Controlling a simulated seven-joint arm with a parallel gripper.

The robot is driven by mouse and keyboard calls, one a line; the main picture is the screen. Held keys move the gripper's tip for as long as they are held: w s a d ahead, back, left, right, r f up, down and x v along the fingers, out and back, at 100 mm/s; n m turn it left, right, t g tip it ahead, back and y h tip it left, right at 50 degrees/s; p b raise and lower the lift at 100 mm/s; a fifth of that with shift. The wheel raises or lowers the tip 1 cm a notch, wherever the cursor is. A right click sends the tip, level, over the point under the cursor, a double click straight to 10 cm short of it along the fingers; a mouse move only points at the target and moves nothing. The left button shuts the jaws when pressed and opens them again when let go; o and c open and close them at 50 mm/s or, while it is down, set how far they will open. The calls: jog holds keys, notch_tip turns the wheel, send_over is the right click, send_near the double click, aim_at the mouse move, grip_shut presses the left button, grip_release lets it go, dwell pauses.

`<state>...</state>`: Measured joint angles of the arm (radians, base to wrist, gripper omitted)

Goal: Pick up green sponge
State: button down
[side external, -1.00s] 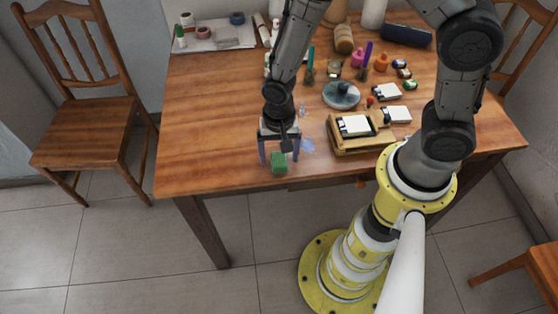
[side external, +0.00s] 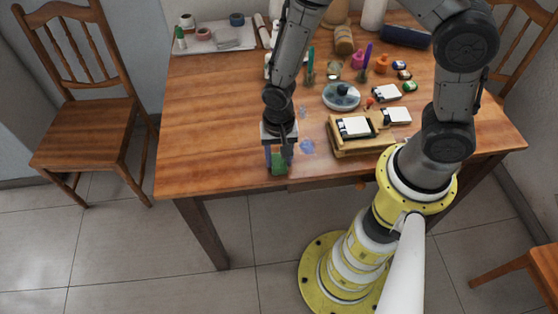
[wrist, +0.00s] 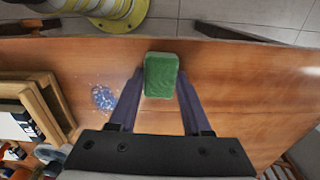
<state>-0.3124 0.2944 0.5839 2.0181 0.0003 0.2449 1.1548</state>
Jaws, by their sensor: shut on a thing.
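The green sponge (side external: 279,164) is a small block near the front edge of the wooden table. In the wrist view the sponge (wrist: 161,75) sits between the tips of my two purple fingers. My gripper (side external: 279,159) points down at it and is shut on it; it also shows in the wrist view (wrist: 160,88). The fingers hide parts of the sponge's sides in the side view. I cannot tell whether the sponge is touching the table or slightly above it.
A wooden box with white cards (side external: 338,149) stands right of my gripper. A blue speckled patch (side external: 307,146) lies between them. A round palette (side external: 341,97), bottles and other craft items fill the back and right.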

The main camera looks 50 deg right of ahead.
aim_at(279, 160)
jog(key=shift+r, duration=0.15)
jog(key=shift+r, duration=0.3)
notch_tip(279, 160, up, 2)
jog(key=shift+r, duration=0.25)
jog(key=s+d+r, duration=0.4)
jog(key=s+r, duration=0.5)
jog(key=s, duration=0.4)
jog(key=shift+s+d+r, duration=0.15)
jog(key=shift+r, duration=0.15)
